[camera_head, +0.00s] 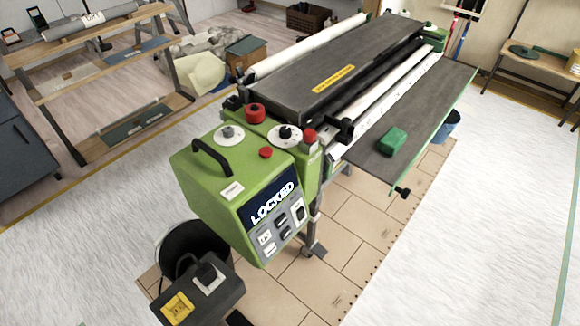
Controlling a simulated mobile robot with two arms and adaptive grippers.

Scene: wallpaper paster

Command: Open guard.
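A green wallpaper pasting machine (220,190) stands in the middle of the view. The display (272,203) on its front box reads "LOCKED". A long dark cover (350,68) with a yellow label lies flat along the top of the machine; it looks like the guard and appears down. A black knob or clamp (345,130) sits by the cover's near end. A black handle (211,158), red knobs (254,113) and round dials (285,134) are on the green housing. Neither of my grippers is in view.
A dark side table (420,115) with a green block (392,141) extends right of the machine. A black bucket (190,245) and a dark box (200,290) with a yellow plate are at the near left. A wooden rack (90,85) stands at the left. White floor at the right is clear.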

